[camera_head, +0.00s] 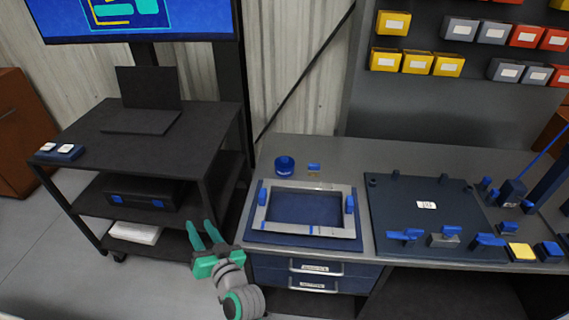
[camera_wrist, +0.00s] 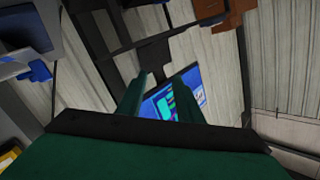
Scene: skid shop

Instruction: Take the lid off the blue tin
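The blue tin (camera_head: 284,166) is a small round blue container standing upright on the grey workbench, behind the left part of a metal frame. Its top looks darker blue; I cannot tell the lid apart from the body at this size. My gripper (camera_head: 200,233) is in front of the bench's left end, beside the black cart, well apart from the tin. Its two green fingers are spread with nothing between them. In the wrist view my gripper (camera_wrist: 166,92) shows its fingers apart, with the wall and screen behind. The tin is not recognisable in the wrist view.
A metal frame (camera_head: 262,217) on a blue base lies in front of the tin. A dark plate (camera_head: 430,230) with blue clamps lies farther right. A black cart (camera_head: 95,125) with a laptop stands left.

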